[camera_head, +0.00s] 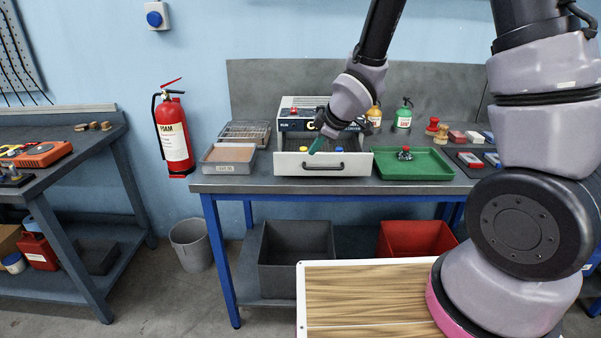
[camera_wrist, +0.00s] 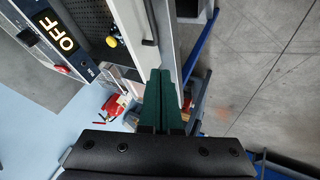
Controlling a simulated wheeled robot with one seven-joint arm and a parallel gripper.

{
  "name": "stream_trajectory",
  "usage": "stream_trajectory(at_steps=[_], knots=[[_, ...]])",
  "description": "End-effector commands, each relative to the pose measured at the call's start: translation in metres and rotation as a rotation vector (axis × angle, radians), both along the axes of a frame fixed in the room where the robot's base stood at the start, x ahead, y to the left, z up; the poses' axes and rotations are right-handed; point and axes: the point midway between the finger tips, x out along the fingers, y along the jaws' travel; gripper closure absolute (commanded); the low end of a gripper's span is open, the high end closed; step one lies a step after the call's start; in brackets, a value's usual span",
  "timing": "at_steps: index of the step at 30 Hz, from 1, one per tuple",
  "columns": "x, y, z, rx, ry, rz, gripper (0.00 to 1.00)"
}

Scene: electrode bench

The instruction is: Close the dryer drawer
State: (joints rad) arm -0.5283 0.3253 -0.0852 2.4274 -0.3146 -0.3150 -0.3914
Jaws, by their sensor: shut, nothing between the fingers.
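The dryer (camera_head: 290,122) is a white box with a dark front panel at the back of the bench. Its drawer (camera_head: 290,165) is pulled out toward me, with a pale front and a dark handle (camera_head: 323,164). A yellow-topped item (camera_head: 303,149) and a blue-topped item (camera_head: 338,150) show just above its front edge. My gripper (camera_head: 314,148) has its green fingers together and empty, at the drawer front's top edge. In the wrist view the fingertips (camera_wrist: 160,72) overlap the drawer front (camera_wrist: 128,18); contact cannot be told.
A grey tray (camera_head: 228,170) stands left of the drawer and a green tray (camera_head: 415,172) close on its right. Bottles (camera_head: 403,117) and small blocks stand behind and right. Grey (camera_head: 296,250) and red (camera_head: 410,240) bins sit below. Space before the drawer is clear.

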Motion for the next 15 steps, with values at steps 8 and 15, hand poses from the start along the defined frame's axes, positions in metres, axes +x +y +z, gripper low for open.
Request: stream_trajectory(at_steps=[8, 15], knots=[[-0.001, 0.019, -0.025, -0.014, -0.009, 0.083, 1.0], [0.019, 0.033, -0.059, -0.015, -0.006, 0.08, 1.0]])
